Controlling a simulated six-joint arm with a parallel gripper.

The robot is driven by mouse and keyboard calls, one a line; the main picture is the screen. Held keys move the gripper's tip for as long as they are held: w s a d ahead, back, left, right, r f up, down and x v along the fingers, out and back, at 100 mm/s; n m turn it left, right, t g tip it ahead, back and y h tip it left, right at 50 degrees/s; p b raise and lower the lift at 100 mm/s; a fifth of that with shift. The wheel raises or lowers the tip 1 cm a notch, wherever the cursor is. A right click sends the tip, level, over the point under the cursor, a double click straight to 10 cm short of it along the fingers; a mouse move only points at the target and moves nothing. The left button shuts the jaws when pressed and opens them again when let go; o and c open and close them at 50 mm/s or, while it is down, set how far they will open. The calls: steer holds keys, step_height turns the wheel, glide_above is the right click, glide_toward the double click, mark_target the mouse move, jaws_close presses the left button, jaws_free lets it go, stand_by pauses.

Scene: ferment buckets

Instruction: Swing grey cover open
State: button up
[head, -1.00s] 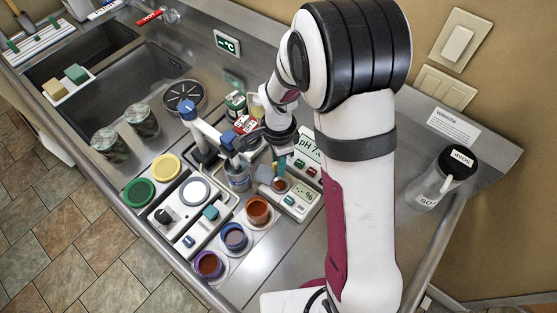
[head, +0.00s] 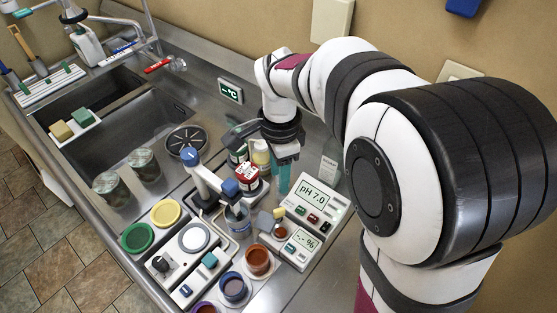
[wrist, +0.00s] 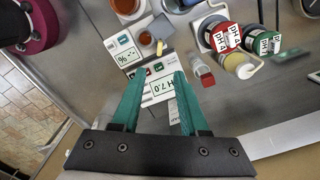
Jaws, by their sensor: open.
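The white meter (head: 315,205) reads pH 7.0 on one display and "-.- %" on another; it also shows in the wrist view (wrist: 150,68). A small grey cover (head: 265,221) with a yellow tab is on the meter's left side, next to an orange-brown round part (head: 279,232). The cover also appears beyond my fingers in the wrist view (wrist: 144,38); its exact angle is unclear.
A red-labelled bottle (head: 247,178) and other bottles stand left of my gripper. A white stand with a blue-tipped arm (head: 207,182) is left of the meter. Open cups, including an orange one (head: 258,258), stand in front. The sink (head: 100,125) is farther left.

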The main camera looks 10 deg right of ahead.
mark_target(284, 208)
steer(key=f, duration=0.9)
steer(key=d+f, duration=0.1)
steer(key=f, duration=0.4)
steer(key=shift+w+f, duration=0.15)
steer(key=shift+f, duration=0.1)
jaws_close()
